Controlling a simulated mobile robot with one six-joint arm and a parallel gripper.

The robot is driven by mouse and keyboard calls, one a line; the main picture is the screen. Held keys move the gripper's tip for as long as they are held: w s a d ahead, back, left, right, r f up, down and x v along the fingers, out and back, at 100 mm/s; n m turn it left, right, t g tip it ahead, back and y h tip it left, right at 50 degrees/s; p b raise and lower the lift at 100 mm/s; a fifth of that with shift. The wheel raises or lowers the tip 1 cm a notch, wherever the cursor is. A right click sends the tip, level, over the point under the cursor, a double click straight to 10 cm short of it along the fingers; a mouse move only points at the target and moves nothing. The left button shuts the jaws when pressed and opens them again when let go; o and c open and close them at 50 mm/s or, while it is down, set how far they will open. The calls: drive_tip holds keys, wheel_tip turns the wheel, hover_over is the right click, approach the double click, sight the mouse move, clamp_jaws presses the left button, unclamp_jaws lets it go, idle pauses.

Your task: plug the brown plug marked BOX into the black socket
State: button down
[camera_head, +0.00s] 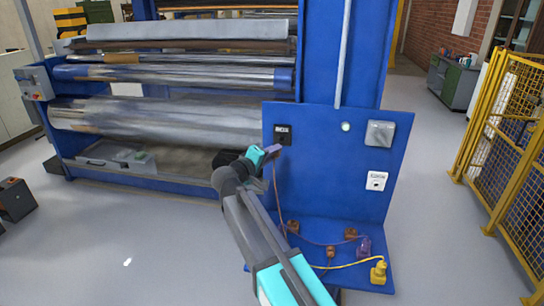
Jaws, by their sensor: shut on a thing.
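The black socket (283,134) is at the upper left of the blue upright panel. My gripper (265,152) is just below and left of it, apart from it as far as I can tell. It is shut on a small plug (274,149), mostly hidden by the jaws; its colour looks dull and any BOX marking is too small to read. A thin brown cord (276,185) hangs from there to the blue shelf (300,262).
A white socket (376,181) and a grey switch (380,133) are on the panel's right side. The shelf holds several brown pieces (350,233), a purple plug (364,246) and a yellow plug (378,272) with cords. Rollers (160,120) stand left; a yellow fence (500,140) stands right.

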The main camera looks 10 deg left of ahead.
drive_tip(key=shift+w+d, duration=0.1)
drive_tip(key=shift+w, duration=2.75)
drive_tip(key=shift+b, duration=1.45)
idle(0.5)
drive_tip(key=shift+w, duration=0.65)
idle(0.7)
drive_tip(key=c, duration=1.4)
unclamp_jaws()
drive_tip(key=shift+c, duration=0.2)
drive_tip(key=b+v, duration=0.5)
drive_tip(key=v, duration=0.8)
drive_tip(key=shift+s+a+r, duration=0.2)
drive_tip(key=shift+s+a, duration=0.05)
drive_tip(key=shift+s, duration=0.05)
